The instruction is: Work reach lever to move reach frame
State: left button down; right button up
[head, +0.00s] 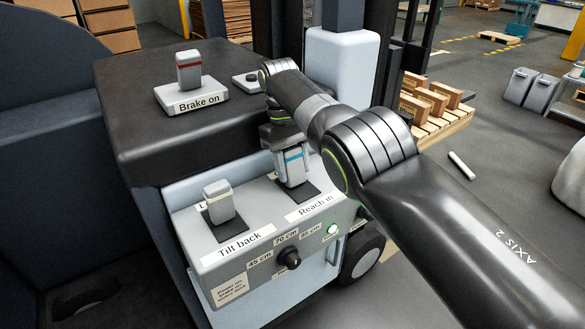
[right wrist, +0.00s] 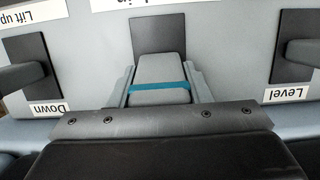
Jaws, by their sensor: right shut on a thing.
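The reach lever (head: 292,158) is a grey lever with a teal band, in a dark slot behind the "Reach in" label (head: 312,207) on the grey control panel. My right gripper (head: 291,172) comes down on it from above and is shut on it. In the right wrist view the lever (right wrist: 160,72) stands between my two fingers, its teal band in plain sight. The dark mast uprights (head: 398,55) stand behind my right arm, which hides part of them; I cannot tell which part is the reach frame. My left gripper is out of view.
A grey lever (head: 218,200) stands left, by "Tilt back". The wrist view shows neighbouring levers close on both sides, near "Down" (right wrist: 48,107) and "Level" (right wrist: 289,94). A black knob (head: 289,258) and a lit green lamp (head: 332,229) are in front. A "Brake on" switch (head: 189,72) sits behind.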

aim_at(293, 149)
jog(key=shift+r, duration=0.1)
jog(key=o, duration=1.4)
jog(key=shift+d, duration=0.1)
jog(key=shift+r, duration=0.35)
jog(key=shift+s+p+v, duration=0.2)
jog(key=shift+p+v, duration=0.1)
jog(key=shift+v, duration=0.75)
notch_tip(293, 149, up, 7)
jog(key=p, duration=0.7)
jog(key=shift+d+r, duration=0.15)
